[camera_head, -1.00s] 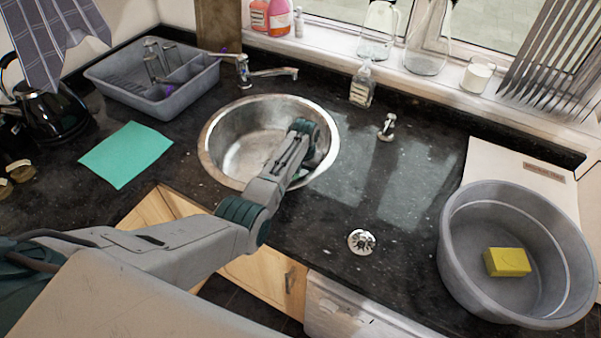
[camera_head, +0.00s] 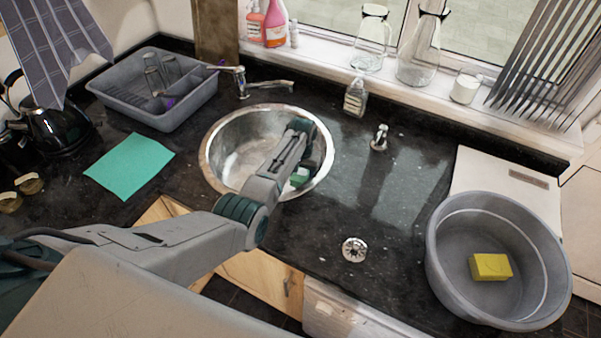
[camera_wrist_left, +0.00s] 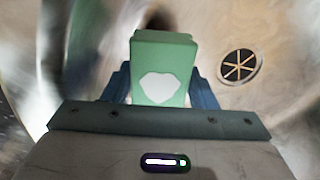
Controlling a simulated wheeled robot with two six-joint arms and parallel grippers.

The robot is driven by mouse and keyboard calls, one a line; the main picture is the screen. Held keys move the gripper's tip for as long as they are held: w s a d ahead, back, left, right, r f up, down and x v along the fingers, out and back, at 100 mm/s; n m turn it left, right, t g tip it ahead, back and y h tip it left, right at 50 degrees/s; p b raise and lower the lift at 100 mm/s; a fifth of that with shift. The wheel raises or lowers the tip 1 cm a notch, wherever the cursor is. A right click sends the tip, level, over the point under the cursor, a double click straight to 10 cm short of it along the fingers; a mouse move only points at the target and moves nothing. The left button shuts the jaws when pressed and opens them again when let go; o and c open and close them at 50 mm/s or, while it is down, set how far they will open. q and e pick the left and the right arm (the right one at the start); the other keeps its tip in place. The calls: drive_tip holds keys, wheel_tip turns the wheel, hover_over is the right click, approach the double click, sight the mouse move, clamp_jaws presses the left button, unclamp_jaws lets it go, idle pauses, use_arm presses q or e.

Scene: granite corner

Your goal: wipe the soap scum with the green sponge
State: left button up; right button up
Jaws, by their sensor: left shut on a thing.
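The green sponge (camera_head: 300,177) shows partly beside my left gripper (camera_head: 306,163), over the right part of the round steel sink (camera_head: 215,150). In the left wrist view the green sponge (camera_wrist_left: 165,50) is held between the blue-grey fingers of my left gripper (camera_wrist_left: 162,88), with a white patch on its near face. The sink bowl and its drain (camera_wrist_left: 240,67) lie behind it there. Whether the sponge touches the steel I cannot tell. I cannot make out the soap scum clearly; the bowl shows only blurred pale streaks. My right gripper is not in view.
A tap (camera_head: 240,82) stands behind the sink. A grey dish tub (camera_head: 200,95) and teal cloth (camera_head: 130,166) lie left. A soap bottle (camera_head: 355,98) stands behind right. A grey basin (camera_head: 440,255) holds a yellow sponge (camera_head: 490,267). Dark worktop between sink and basin is mostly clear.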

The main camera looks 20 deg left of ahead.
use_arm(q)
drive_tip(key=shift+d+r, duration=0.15)
drive_tip(key=shift+d, duration=0.3)
drive_tip(key=shift+w+r+p, duration=0.1)
drive_tip(key=shift+r+p, duration=0.5)
drive_tip(key=shift+p, duration=0.1)
drive_tip(key=shift+d+r+p, duration=0.2)
drive_tip(key=shift+r+p, duration=0.35)
drive_tip(key=shift+r, duration=0.35)
drive_tip(key=shift+s+r, duration=0.25)
drive_tip(key=shift+a+f, duration=0.15)
drive_tip(key=shift+w+a+f, duration=0.1)
drive_tip(key=shift+a+f, duration=0.05)
drive_tip(key=shift+a, duration=0.05)
